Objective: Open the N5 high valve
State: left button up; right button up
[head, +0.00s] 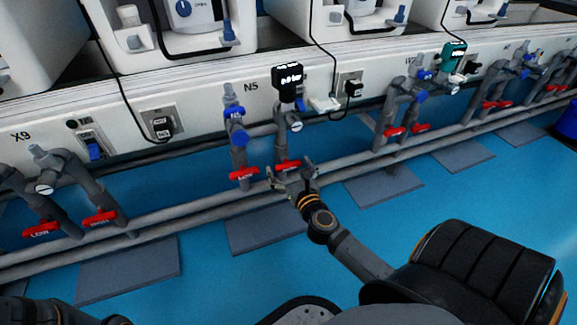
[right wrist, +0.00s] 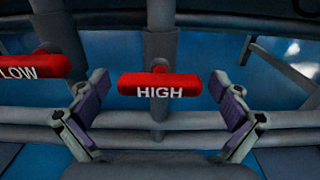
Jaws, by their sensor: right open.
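The N5 high valve has a red handle (head: 288,166) on a grey vertical pipe under the N5 label. In the right wrist view its red handle (right wrist: 160,85) reads HIGH and lies crosswise to the pipe. My right gripper (head: 291,175) is open just in front of this handle. In the right wrist view the fingers of my right gripper (right wrist: 160,110) stand apart on either side of the handle, not visibly touching it. The red LOW handle (right wrist: 35,68) is to the left, also seen in the head view (head: 244,174). My left gripper is not in view.
Two horizontal grey pipes (head: 190,212) run along the wall below the valves. A black gauge (head: 288,82) tops the N5 high pipe, with a blue-fitted pipe (head: 237,135) beside it. More red-handled valves (head: 396,131) stand to the right. Blue floor (head: 440,205) is open in front.

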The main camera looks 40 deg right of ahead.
jog(key=c, duration=1.1)
